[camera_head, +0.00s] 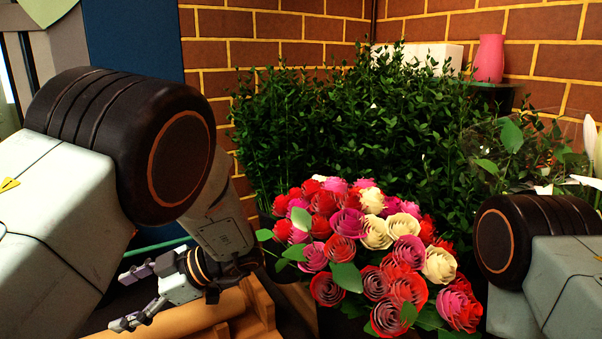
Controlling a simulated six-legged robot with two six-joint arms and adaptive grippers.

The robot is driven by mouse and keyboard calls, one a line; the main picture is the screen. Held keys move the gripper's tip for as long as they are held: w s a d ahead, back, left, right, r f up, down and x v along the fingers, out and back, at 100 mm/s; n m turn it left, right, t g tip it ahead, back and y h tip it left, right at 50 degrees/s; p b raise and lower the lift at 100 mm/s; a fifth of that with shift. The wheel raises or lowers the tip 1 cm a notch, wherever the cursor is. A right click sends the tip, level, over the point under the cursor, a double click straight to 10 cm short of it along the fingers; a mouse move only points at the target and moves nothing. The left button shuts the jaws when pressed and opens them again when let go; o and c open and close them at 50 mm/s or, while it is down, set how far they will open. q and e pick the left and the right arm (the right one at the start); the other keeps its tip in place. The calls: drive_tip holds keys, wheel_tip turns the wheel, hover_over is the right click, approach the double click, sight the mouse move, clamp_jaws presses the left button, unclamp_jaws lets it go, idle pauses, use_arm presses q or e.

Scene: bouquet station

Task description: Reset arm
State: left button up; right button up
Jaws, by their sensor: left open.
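My left arm comes in from the left, large and close to the camera. My left gripper (134,294) shows at the lower left, with its two grey fingers spread apart and nothing between them. It is over or just beside a brown paper-like roll (182,322); I cannot tell whether it touches it. A bouquet of red, pink, purple and cream paper roses (376,231) stands to the right of the gripper, apart from its fingers. My right arm shows only as a black joint and grey link at the right edge; its gripper is out of view.
Dense green leafy plants (345,140) fill the back in front of a brick wall (275,25). A pink vase (489,58) stands on a dark stand at the back right, near a white box (440,52). White flowers (590,140) are at the right edge.

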sight(139, 331)
use_arm(q)
wheel_tip(139, 331, down, 6)
drive_tip(key=shift+f, duration=0.1)
wheel_tip(139, 331, up, 2)
drive_tip(key=shift+s+r+p, duration=0.1)
drive_tip(key=shift+r+p, duration=0.05)
drive_tip(key=shift+p, duration=0.5)
drive_tip(key=shift+r, duration=0.4)
drive_tip(key=shift+f, duration=0.1)
